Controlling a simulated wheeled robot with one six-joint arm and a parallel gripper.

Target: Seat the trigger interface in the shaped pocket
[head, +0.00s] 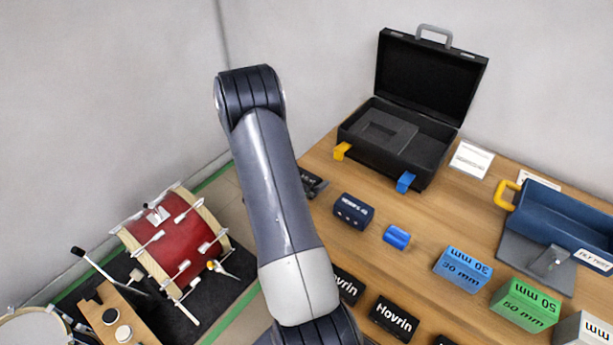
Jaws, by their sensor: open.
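An open black case (386,166) stands at the back of the wooden table, lid raised. Its grey foam insert (405,128) has a shaped pocket, which looks empty. A dark navy box (353,211) with white lettering and small round features on its front lies on the table in front of the case; it may be the trigger interface, but its lettering is too small to read. My arm crosses the middle of the view, and my gripper is out of frame.
A small blue piece (397,237) lies beside the navy box. Blue (462,269) and green (524,305) blocks, black Hovrin boxes (394,317) and a blue fixture (560,215) occupy the right and front. White cards (471,159) lie beside the case. A red drum (175,240) stands left, off the table.

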